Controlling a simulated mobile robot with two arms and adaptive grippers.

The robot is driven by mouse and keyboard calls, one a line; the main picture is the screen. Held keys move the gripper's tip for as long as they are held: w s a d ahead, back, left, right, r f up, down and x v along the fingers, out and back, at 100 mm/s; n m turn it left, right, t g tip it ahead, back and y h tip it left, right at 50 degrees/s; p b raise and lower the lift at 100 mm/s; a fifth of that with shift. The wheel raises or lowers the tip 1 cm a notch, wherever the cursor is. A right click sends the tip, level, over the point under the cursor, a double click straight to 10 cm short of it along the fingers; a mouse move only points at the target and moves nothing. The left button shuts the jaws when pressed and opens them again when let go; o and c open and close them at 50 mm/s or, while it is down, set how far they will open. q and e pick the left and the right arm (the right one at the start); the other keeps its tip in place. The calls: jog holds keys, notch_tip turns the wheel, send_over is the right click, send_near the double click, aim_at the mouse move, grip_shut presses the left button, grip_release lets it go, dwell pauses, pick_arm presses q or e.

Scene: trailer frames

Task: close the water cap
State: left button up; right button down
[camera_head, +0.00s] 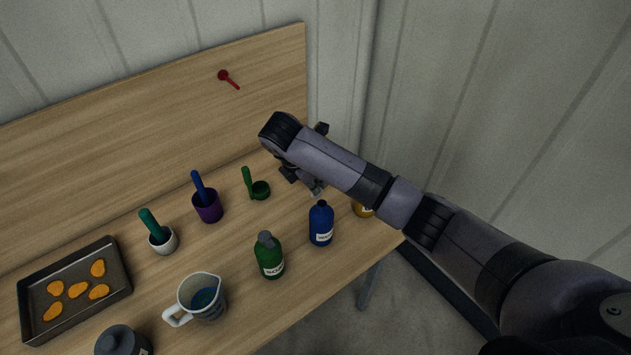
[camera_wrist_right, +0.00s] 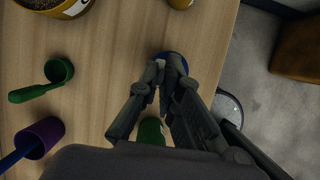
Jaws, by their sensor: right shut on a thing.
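The blue bottle (camera_head: 321,226) stands upright near the table's right front edge, with a white label too small to read and no grey cap on its neck. My right gripper (camera_head: 316,188) is just above and behind its neck in the head view, shut on a small grey piece that looks like the cap; the fingers mostly hide it. In the wrist view my right gripper's fingertips (camera_wrist_right: 165,68) are close together over the bottle, whose blue rim (camera_wrist_right: 177,58) shows behind them. I cannot tell whether the cap touches the neck. My left gripper is not in view.
A green bottle (camera_head: 269,258) with a grey cap stands left of the blue one. A yellow container (camera_head: 362,210) is partly behind my arm. A measuring jug (camera_head: 205,296), purple cup (camera_head: 207,206), white cup (camera_head: 163,240), green scoop (camera_head: 260,190) and tray (camera_head: 120,290) are farther left.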

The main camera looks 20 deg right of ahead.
jog(key=shift+s, duration=0.1)
jog(key=t, duration=0.1)
jog(key=s+t+y, duration=0.1)
jog(key=shift+s+d+f+t, duration=0.15)
jog(key=shift+s+d+t, duration=0.1)
jog(key=shift+d+t, duration=0.1)
jog(key=shift+s+d+f+m+t, duration=0.2)
jog(key=shift+s+m+t, duration=0.2)
jog(key=shift+s+t, duration=0.25)
jog(key=t+b, duration=0.1)
jog(key=s+f+t+y, duration=0.1)
jog(key=shift+d+m+t+b, duration=0.2)
jog(key=shift+m+t+b, duration=0.1)
jog(key=shift+b, duration=0.05)
jog(key=f+m+t+b, duration=0.1)
jog(key=t+b, duration=0.2)
jog(key=b, duration=0.3)
jog(key=s+f+m+t+b, duration=0.1)
jog(key=f+t+b, duration=0.1)
jog(key=b, duration=0.5)
jog(key=s+f+t+y+b, duration=0.1)
jog(key=t+b, duration=0.3)
jog(key=b, duration=0.3)
jog(key=shift+s+d+f+m, duration=0.2)
jog(key=shift+d+m, duration=0.2)
jog(key=c, duration=1.8)
grip_release()
jog(key=shift+o, duration=0.2)
